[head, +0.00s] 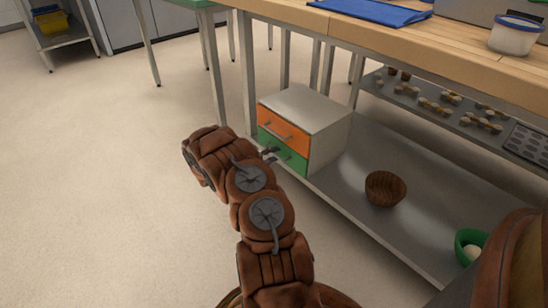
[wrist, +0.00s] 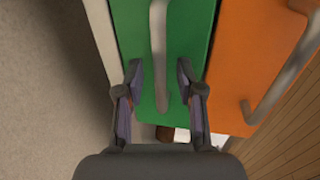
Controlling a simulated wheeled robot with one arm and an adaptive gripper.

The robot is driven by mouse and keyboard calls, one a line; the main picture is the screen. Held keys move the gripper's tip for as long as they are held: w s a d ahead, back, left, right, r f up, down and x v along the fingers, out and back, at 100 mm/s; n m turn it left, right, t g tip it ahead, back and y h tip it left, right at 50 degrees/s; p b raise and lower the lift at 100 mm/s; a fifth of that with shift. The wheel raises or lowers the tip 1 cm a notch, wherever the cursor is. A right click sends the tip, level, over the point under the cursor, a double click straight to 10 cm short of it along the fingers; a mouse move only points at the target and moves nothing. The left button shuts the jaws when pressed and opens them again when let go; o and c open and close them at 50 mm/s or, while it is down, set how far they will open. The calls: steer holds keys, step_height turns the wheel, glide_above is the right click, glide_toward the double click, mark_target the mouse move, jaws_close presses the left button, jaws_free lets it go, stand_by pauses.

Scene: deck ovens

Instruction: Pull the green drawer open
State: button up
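A small white cabinet (head: 318,103) stands on the low metal shelf, with an orange drawer (head: 284,129) above a green drawer (head: 294,159). The green drawer looks shut, its front roughly flush with the cabinet. My gripper (head: 270,155) is at the green front, reaching in from the left; my arm hides part of that front. In the wrist view, the green drawer (wrist: 196,25) fills the middle, with its grey bar handle (wrist: 159,50). My gripper (wrist: 160,70) is open, one finger on each side of the handle in the picture. I cannot tell whether either finger touches it.
The orange drawer's handle (wrist: 285,68) is close on the right in the wrist view. A wooden worktop (head: 390,38) overhangs the shelf. A brown bowl (head: 385,188) and a green bowl (head: 463,240) sit on the shelf (head: 350,205). The floor (head: 120,190) at left is clear.

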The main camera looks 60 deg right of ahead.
steer(key=shift+s+d, duration=0.1)
steer(key=shift+d, duration=0.3)
steer(key=shift+c, duration=0.2)
jaws_close()
stand_by(0.3)
